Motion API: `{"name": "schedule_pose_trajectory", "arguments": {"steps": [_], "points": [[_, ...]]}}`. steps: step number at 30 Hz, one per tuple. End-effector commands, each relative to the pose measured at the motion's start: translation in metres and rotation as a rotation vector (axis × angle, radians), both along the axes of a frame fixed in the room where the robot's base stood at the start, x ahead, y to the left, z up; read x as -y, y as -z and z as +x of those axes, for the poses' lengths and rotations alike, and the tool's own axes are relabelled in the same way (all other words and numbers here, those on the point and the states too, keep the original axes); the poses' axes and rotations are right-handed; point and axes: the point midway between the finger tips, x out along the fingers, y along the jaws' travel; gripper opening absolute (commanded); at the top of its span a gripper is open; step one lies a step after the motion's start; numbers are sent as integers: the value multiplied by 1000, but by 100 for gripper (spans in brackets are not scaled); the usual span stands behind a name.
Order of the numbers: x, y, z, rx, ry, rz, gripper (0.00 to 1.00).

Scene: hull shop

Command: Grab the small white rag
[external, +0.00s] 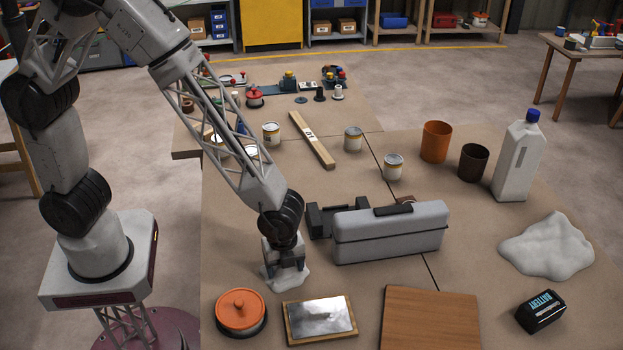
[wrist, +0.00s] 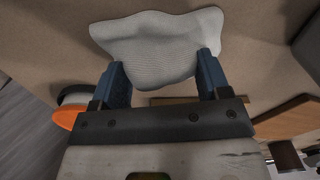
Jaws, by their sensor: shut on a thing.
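The small white rag (wrist: 160,40) lies on the table, and in the wrist view its near part is bunched between the two blue fingers of my gripper (wrist: 165,80). In the external view my gripper (external: 284,262) points down onto the small rag (external: 296,278), which shows only partly around the fingers. My gripper is shut on the rag at table height. A larger white rag (external: 546,246) lies crumpled on the right side of the table, well away from my gripper.
A grey toolbox (external: 390,236) stands just right of my gripper. An orange-lidded pot (external: 241,310), a metal plate on wood (external: 320,316) and a wooden board (external: 430,320) lie in front. A battery (external: 541,311) is at the front right. Cans and a white jug (external: 518,160) stand farther back.

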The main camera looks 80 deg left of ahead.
Motion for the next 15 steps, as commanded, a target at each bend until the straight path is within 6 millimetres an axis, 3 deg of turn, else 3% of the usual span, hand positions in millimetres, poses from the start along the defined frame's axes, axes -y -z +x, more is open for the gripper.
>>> {"name": "schedule_pose_trajectory", "arguments": {"steps": [8,15], "points": [[0,-29,1,3,0,-2,29],[-12,-33,-31,1,0,-1,29]]}}
